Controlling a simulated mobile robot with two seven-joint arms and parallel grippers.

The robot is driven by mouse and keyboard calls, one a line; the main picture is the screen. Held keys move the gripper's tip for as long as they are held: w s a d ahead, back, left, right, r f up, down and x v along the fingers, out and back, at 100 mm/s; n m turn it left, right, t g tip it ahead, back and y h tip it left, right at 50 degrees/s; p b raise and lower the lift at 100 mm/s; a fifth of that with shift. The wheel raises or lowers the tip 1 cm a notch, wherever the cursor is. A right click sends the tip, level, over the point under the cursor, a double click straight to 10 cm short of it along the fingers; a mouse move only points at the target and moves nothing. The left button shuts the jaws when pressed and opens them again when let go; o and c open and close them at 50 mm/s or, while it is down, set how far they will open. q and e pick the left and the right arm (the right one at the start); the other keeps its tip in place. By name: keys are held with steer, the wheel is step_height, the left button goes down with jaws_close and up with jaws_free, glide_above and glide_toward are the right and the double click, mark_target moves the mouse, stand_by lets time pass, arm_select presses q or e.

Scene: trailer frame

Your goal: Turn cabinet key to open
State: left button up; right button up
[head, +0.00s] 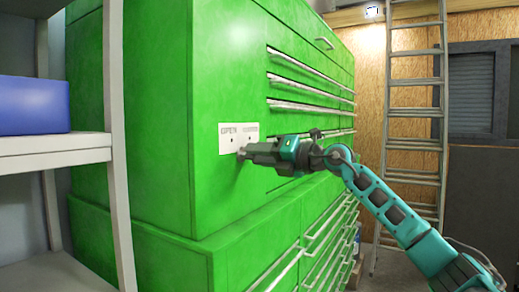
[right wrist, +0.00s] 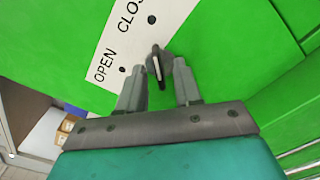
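The green cabinet (head: 150,130) fills the middle of the head view. A white plate (head: 228,139) on its side reads "OPEN" at left; the label at right is blurred. In the right wrist view the plate (right wrist: 118,50) reads "OPEN" and "CLO", the rest cut off. A small dark grey key (right wrist: 157,66) stands out at the plate's edge. My right gripper (head: 243,153) is at the plate's lower right and hides the key in the head view. In the wrist view its fingers (right wrist: 159,76) are apart, with the key between their tips, no clear grip. My left gripper is not in view.
A white shelf (head: 55,143) with a blue box (head: 32,105) stands close at left. Cabinet drawers with long metal handles (head: 310,88) run along the right face. A ladder (head: 413,100) leans at the back right.

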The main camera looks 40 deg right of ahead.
steer(key=c, duration=0.4)
jaws_close()
stand_by(0.4)
steer(key=shift+s+a+n+b, duration=0.15)
steer(key=shift+n+b, duration=0.3)
steer(key=shift+n, duration=2.55)
steer(key=shift+w+a+n+b, duration=0.1)
steer(key=shift+n+b, duration=0.4)
steer(key=shift+n, duration=2.5)
steer(key=shift+s+a+n+b, duration=0.15)
steer(key=shift+n+b, duration=0.3)
steer(key=shift+n, duration=2.55)
steer(key=shift+w, duration=0.1)
